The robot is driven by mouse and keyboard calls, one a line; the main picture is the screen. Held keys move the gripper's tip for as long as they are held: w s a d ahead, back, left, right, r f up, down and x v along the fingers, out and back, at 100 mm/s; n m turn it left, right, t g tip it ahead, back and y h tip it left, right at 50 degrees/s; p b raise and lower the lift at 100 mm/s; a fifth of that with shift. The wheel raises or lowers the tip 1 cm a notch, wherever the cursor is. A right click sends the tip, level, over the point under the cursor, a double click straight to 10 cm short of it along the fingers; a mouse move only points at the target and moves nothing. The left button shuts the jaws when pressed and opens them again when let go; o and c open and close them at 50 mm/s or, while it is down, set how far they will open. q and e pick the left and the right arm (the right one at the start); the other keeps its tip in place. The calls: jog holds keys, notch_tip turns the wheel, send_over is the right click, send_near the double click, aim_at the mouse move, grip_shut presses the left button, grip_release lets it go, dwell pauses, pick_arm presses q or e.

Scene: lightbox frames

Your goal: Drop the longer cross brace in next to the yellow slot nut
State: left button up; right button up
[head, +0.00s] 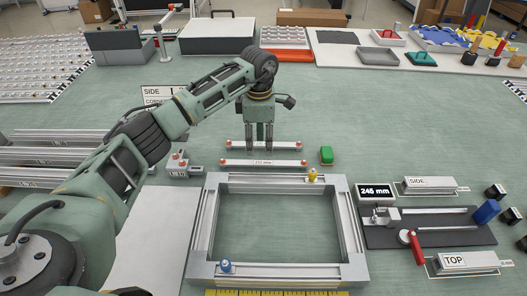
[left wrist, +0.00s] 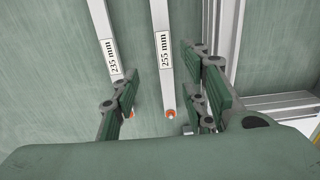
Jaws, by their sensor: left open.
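Two silver cross braces with orange ends lie parallel beyond the frame. The nearer, longer one (head: 290,163) is labelled 255 mm and also shows in the left wrist view (left wrist: 160,50). The shorter brace (head: 290,145), labelled 235 mm, lies behind it and also shows in the wrist view (left wrist: 103,35). The yellow slot nut (head: 313,175) sits on the far rail of the silver frame (head: 208,228). My left gripper (head: 260,148) is open, pointing down over the braces. In the wrist view, the 255 mm brace runs between its spread fingers (left wrist: 160,105). My right gripper is not shown.
A blue slot nut (head: 225,267) is on the near rail. A 246 mm display (head: 375,192) and a dark fixture with a red handle (head: 417,248) are right of the frame. The frame's middle is empty.

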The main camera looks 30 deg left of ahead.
aim_at(259, 162)
pick_arm(q)
jog(key=shift+s+d+f+p, duration=0.1)
jog(key=shift+s+f+p, duration=0.15)
jog(key=shift+f, duration=0.4)
jog(key=shift+s+d+f+p, duration=0.1)
jog(key=shift+f+p, duration=0.2)
jog(key=shift+f, duration=0.3)
jog(key=shift+s+f+p, duration=0.2)
jog(key=shift+f+p, duration=0.6)
jog(key=shift+f, duration=0.35)
jog(key=shift+w+f, duration=0.2)
jog(key=shift+f, duration=0.9)
jog(key=shift+a+f, duration=0.1)
jog(key=shift+f, duration=0.1)
jog(key=shift+c, duration=0.7)
jog(key=c, duration=0.4)
grip_shut()
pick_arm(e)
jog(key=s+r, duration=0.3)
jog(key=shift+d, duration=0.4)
